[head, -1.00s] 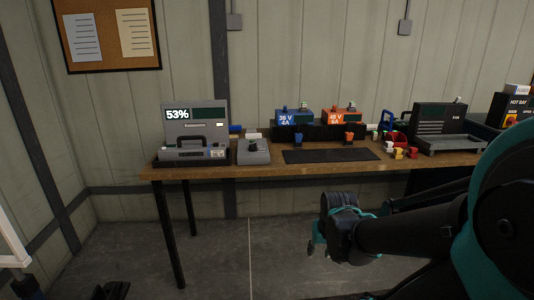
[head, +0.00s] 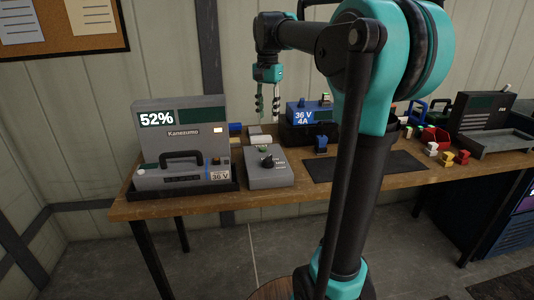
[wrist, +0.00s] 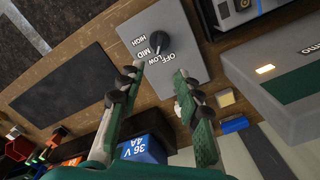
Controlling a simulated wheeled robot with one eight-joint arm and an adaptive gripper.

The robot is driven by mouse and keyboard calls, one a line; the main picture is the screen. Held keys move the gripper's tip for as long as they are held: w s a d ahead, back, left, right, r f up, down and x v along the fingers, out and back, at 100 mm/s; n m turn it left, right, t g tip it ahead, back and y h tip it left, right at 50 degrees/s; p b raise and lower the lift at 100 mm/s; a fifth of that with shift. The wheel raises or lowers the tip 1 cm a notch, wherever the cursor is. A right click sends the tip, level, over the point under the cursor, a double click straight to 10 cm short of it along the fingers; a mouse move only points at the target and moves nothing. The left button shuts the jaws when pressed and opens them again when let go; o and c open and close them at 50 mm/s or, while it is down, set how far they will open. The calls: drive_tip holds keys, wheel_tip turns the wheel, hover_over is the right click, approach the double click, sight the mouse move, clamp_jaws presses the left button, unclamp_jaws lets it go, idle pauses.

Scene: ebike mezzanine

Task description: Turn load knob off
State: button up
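The load knob (wrist: 158,42) is a black dial on a grey box (wrist: 188,20) marked OFF, LOW, MID and HIGH in the wrist view. I cannot tell for sure which mark it points to. In the head view the knob (head: 267,161) is on the sloped top of the grey box (head: 270,178), on the wooden bench. My gripper (head: 267,108) hangs fingers down above and behind the box, apart from the knob. In the wrist view its two green and black fingers (wrist: 157,80) are spread with nothing between them.
A grey Kanezumo unit (head: 180,140) reading 52% stands left of the box. A dark mat (head: 408,162) lies to the right, with a blue 36 V 4A charger (head: 308,112) behind. Small coloured blocks (head: 447,157) lie farther right on the bench (head: 130,208).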

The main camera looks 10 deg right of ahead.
sight(268, 157)
wheel_tip(268, 157, down, 16)
drive_tip(key=shift+f, duration=0.1)
idle(0.4)
clamp_jaws()
